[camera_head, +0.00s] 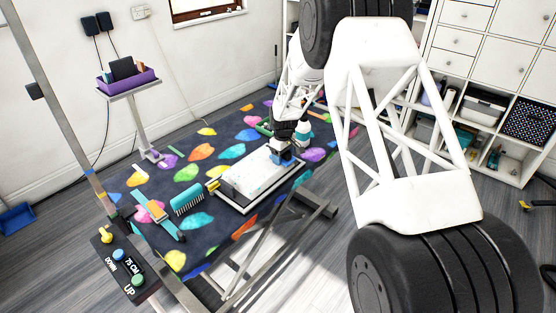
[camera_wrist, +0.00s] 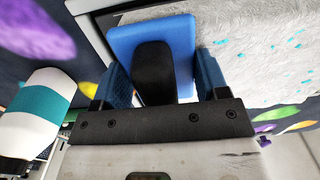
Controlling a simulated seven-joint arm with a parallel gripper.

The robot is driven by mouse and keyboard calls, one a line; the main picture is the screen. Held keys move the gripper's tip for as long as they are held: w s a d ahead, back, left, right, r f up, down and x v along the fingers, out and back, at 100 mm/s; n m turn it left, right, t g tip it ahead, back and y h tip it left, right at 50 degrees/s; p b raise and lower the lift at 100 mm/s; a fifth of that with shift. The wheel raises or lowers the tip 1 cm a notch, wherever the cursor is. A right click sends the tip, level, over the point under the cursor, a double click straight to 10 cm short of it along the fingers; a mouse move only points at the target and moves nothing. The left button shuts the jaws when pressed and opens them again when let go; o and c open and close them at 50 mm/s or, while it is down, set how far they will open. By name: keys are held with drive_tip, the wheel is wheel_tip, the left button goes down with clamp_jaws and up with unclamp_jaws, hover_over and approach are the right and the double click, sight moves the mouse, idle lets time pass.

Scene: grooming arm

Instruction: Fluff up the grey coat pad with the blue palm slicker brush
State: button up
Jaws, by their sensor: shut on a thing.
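My gripper (camera_head: 283,148) is at the right end of the coat pad in the head view. In the wrist view my gripper (camera_wrist: 155,85) is shut on the black handle of the blue palm slicker brush (camera_wrist: 180,37), with one blue-padded finger on each side. The brush also shows in the head view (camera_head: 287,160), low over the pad's right end. The grey coat pad (camera_head: 256,178) lies in a pale frame on the table; its surface (camera_wrist: 265,55) is light grey with small turquoise flecks. The brush's bristle side is hidden, so I cannot tell whether it touches the pad.
A teal comb (camera_head: 187,199) and an orange-and-teal tool (camera_head: 159,215) lie left of the pad. A white-and-teal bottle (camera_head: 302,132) stands close behind my gripper. A purple tray (camera_head: 128,81) sits on a stand at left.

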sight(273, 169)
drive_tip(key=shift+w+d, duration=0.2)
drive_tip(key=shift+d, duration=0.05)
drive_tip(key=shift+f, duration=0.1)
idle(0.3)
drive_tip(key=shift+s+a+f, duration=0.1)
drive_tip(key=shift+s+a, duration=2.3)
drive_tip(key=shift+s, duration=0.1)
drive_tip(key=shift+a, duration=0.1)
drive_tip(key=shift+s+a, duration=0.2)
drive_tip(key=shift+s+a+r, duration=0.2)
drive_tip(key=shift+s+a, duration=1.85)
drive_tip(key=shift+a, duration=0.05)
